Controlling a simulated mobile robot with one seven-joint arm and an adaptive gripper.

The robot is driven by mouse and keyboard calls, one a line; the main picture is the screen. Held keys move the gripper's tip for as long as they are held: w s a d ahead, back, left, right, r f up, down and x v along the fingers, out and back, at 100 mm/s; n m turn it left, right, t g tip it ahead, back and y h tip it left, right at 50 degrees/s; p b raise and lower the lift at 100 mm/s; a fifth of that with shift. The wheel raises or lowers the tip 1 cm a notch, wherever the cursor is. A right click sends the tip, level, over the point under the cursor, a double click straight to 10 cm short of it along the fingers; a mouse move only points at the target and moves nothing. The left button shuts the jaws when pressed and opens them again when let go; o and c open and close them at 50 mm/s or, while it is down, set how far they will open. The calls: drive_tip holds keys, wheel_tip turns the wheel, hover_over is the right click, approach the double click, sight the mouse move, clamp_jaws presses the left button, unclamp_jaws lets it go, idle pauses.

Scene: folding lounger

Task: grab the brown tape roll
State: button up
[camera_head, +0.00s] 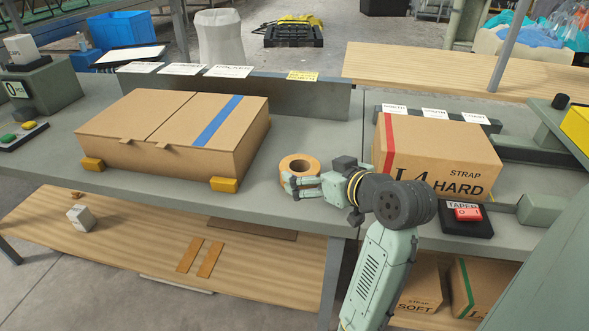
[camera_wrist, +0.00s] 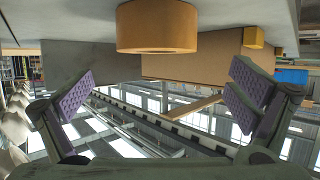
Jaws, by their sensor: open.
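The brown tape roll (camera_head: 299,161) lies flat on the grey workbench, just right of the large carton, its round hole facing up. In the wrist view the tape roll (camera_wrist: 157,27) fills the top middle, ahead of the gap between my fingers. My gripper (camera_head: 290,184) is at the near side of the roll in the head view and overlaps its lower edge there. In the wrist view my gripper (camera_wrist: 160,72) is open, with its purple-padded fingers wide apart and nothing between the pads. I cannot tell whether a finger touches the roll.
A large closed carton (camera_head: 150,126) with a blue stripe and yellow corner blocks (camera_head: 225,184) stands left of the roll. A carton marked "STRAP HARD" (camera_head: 440,153) stands to the right, behind my arm. A red-buttoned box (camera_head: 467,217) lies near the front edge.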

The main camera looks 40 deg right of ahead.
sight(294, 165)
drive_tip(key=x, duration=0.2)
drive_tip(key=p+x, duration=0.1)
drive_tip(key=x, duration=0.4)
drive_tip(key=shift+d+f+p, duration=0.15)
drive_tip(key=shift+f+p, duration=0.2)
drive_tip(key=shift+f, duration=0.05)
drive_tip(key=shift+c, duration=0.4)
drive_tip(key=c, duration=1.2)
drive_tip(key=shift+r, duration=0.1)
